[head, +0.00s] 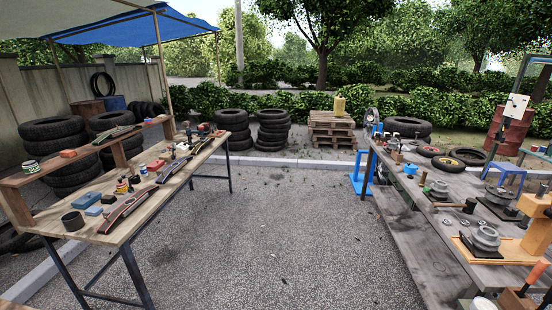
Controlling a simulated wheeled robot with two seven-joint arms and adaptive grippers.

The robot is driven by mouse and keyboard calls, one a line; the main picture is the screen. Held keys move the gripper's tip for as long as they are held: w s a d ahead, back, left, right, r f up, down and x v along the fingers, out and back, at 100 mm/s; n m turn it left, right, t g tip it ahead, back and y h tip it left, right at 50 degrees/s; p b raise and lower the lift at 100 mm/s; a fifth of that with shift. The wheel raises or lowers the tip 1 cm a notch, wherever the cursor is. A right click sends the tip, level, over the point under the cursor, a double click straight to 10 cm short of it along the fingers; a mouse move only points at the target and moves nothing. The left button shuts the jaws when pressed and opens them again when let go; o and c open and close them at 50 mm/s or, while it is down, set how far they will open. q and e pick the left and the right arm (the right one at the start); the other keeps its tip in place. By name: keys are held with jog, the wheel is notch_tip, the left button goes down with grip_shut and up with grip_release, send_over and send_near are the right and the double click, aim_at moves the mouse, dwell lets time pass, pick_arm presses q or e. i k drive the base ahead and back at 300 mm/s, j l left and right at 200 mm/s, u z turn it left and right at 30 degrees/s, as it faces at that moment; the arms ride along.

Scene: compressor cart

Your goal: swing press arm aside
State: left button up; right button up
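Neither of my grippers is in the head view. I cannot tell for sure which part is the press arm. A blue-grey upright frame (522,75) with a white plate (516,107) stands at the far right and is cut off by the picture edge. A yellow-orange block-shaped fixture (537,206) sits at the right edge of the right workbench (407,195). Round grey metal parts (485,238) sit on a board near it, and another dark-based metal part (500,196) is just behind.
A wooden bench (150,205) with tools and curved strips stands at left under a blue canopy (110,28). Gravel ground (270,240) between the benches is clear. Tyre stacks (272,128), pallets (331,133) and a blue stand (361,175) are farther back.

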aim_at(190, 132)
jog(key=i+z, duration=0.1)
jog(key=i, duration=3.15)
jog(key=i+u, duration=0.15)
jog(key=i, duration=0.25)
jog(key=i+l+u, duration=0.15)
jog(key=i, duration=0.25)
jog(key=i+l+u, duration=0.2)
jog(key=i+u, duration=0.15)
jog(key=i, duration=0.15)
jog(key=i+l+u, duration=0.75)
jog(key=i, duration=0.1)
